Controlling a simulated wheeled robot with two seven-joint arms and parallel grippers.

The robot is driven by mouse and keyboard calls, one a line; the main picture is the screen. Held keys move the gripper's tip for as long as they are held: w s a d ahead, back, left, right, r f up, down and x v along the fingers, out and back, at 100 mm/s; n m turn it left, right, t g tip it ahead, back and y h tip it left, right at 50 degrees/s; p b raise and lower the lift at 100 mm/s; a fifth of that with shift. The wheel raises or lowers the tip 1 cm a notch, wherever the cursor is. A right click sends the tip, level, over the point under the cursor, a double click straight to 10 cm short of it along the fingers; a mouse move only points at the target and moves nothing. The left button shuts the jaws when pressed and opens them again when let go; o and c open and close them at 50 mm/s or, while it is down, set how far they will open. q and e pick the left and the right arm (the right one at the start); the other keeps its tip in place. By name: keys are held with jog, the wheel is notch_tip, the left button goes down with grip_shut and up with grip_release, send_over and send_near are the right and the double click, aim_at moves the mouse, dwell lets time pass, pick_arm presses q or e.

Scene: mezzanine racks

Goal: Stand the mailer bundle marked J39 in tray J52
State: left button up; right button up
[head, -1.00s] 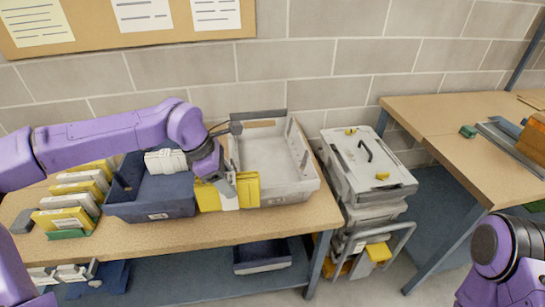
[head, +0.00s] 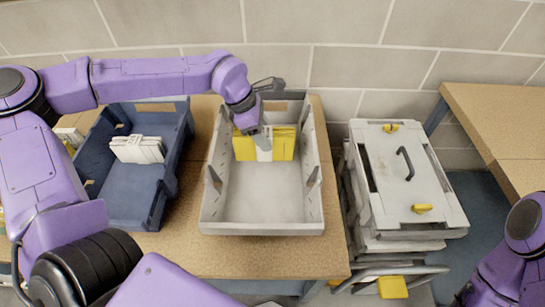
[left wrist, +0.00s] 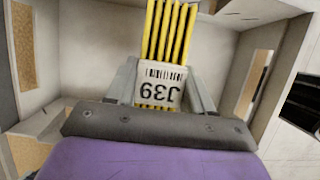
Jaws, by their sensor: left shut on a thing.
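The mailer bundle marked J39 (head: 282,146) is a yellow stack with a white label band. My left gripper (head: 263,140) is shut on it and holds it upright inside the grey tray (head: 262,214), towards the back wall. In the left wrist view the bundle (left wrist: 168,30) sits between the fingers, and the J39 label appears upside down. Whether its lower edge touches the tray floor I cannot tell. No tray label is readable, so J52 cannot be confirmed. My right arm shows at the lower right of the head view, but its gripper is not in view.
A blue tray (head: 122,205) with a white bundle (head: 138,149) stands to the left on the wooden bench (head: 245,258). Stacked grey cases (head: 405,190) with yellow latches stand to the right. The grey tray's front floor is clear.

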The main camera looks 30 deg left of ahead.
aim_at(264, 157)
pick_arm(q)
jog(key=f, duration=0.1)
jog(key=s+f, duration=0.1)
jog(key=f, duration=0.1)
jog(key=f+p, duration=0.1)
jog(key=shift+s+f, duration=0.2)
jog(key=shift+s, duration=0.1)
jog(key=f, duration=0.2)
jog(key=w+f, duration=0.1)
jog(key=f, duration=0.1)
jog(key=shift+w+f, duration=0.2)
jog(key=shift+f, duration=0.1)
jog(key=shift+s+r, duration=0.15)
jog(key=shift+s, duration=0.2)
jog(key=shift+f, duration=0.2)
jog(key=o, duration=1.1)
jog(key=shift+w, duration=0.2)
jog(key=shift+s+r, duration=0.1)
jog(key=shift+r, duration=0.1)
jog(key=v, duration=1.2)
pick_arm(e)
jog(key=shift+s+r, duration=0.55)
jog(key=shift+s, duration=0.1)
